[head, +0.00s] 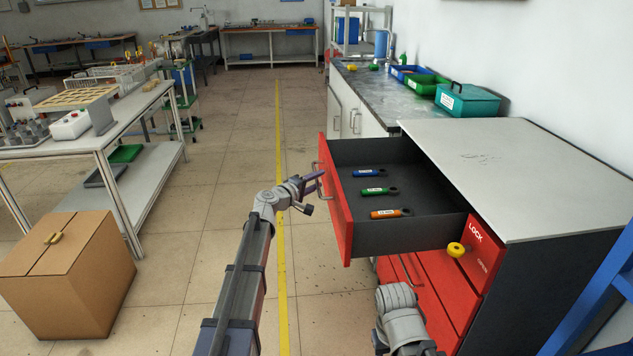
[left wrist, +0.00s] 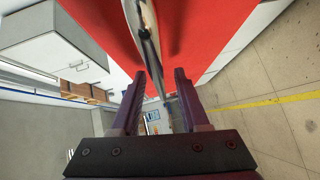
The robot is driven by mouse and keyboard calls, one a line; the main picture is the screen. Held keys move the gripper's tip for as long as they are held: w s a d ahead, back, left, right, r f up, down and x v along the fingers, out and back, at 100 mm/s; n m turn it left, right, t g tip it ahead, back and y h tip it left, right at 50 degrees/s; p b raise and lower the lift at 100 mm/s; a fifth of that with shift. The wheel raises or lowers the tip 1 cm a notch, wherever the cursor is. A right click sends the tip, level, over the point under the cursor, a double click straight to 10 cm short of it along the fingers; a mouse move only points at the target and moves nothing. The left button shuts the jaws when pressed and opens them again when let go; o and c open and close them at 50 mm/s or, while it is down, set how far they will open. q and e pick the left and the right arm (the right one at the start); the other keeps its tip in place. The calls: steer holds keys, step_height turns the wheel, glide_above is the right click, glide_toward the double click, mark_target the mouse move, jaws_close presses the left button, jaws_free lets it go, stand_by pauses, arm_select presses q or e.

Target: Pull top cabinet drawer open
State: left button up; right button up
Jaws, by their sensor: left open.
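The top drawer (head: 341,205) of the red and dark grey cabinet (head: 540,170) stands pulled out to the left, with its dark inside showing. Its metal handle (head: 323,180) is on the red front. My left gripper (head: 315,178) is at this handle with its jaws open. In the left wrist view its two purple fingers (left wrist: 157,78) stand apart, with the grey handle bar (left wrist: 148,40) between them, in front of the red drawer front (left wrist: 205,35). I cannot tell whether either finger touches the bar. My right arm shows at the bottom; its gripper is out of the picture.
A yellow knob (head: 456,249) sits by the LOCK label. A cardboard box (head: 70,275) stands left on the floor.

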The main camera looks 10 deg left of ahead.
arm_select(q)
steer(key=p+v, duration=0.1)
steer(key=v, duration=0.6)
steer(key=shift+s+a, duration=0.2)
steer(key=shift+s, duration=0.15)
